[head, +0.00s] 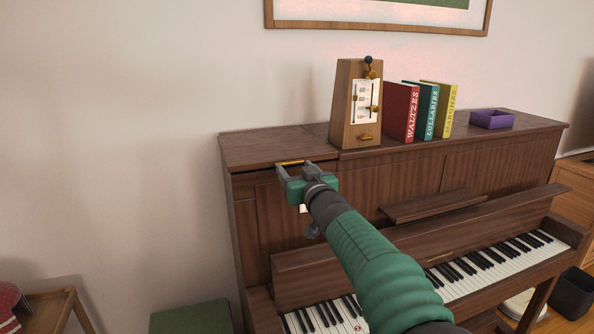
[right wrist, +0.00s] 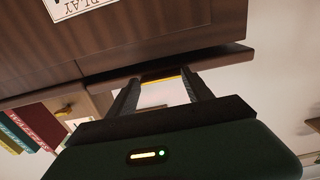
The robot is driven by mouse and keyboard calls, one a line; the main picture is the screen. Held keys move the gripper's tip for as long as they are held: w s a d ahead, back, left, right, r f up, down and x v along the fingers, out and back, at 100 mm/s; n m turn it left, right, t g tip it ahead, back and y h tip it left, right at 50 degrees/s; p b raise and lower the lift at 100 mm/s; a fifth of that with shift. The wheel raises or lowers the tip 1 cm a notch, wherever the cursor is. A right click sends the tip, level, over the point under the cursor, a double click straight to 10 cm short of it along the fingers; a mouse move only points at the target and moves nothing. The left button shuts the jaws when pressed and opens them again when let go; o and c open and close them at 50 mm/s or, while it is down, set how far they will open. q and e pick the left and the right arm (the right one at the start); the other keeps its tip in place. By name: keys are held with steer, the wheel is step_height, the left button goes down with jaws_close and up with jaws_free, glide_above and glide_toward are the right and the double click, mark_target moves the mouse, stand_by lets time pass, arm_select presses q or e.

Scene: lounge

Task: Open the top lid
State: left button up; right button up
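The top lid (head: 262,148) is the flat dark wooden top of an upright piano; a seam splits off its left section, which lies flat. A gold strip (head: 290,162) sits at that section's front edge and also shows in the right wrist view (right wrist: 161,79). My right gripper (head: 293,170) is at this edge, just in front of the strip. In the right wrist view its two fingers (right wrist: 163,92) are apart with nothing between them, and the strip lies just past the tips. Whether they touch the lid I cannot tell. My left gripper is not in view.
A wooden metronome (head: 354,108) stands on the piano top just right of the seam. Red, teal and yellow books (head: 400,112) and a purple tray (head: 491,119) are further right. The music ledge (head: 433,205) and keyboard (head: 490,262) are below. The wall is behind.

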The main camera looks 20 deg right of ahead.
steer(key=shift+a, duration=0.55)
jaws_close()
steer(key=shift+d, duration=0.1)
steer(key=c, duration=1.1)
jaws_free()
steer(key=shift+d+f, duration=0.1)
steer(key=shift+f, duration=0.1)
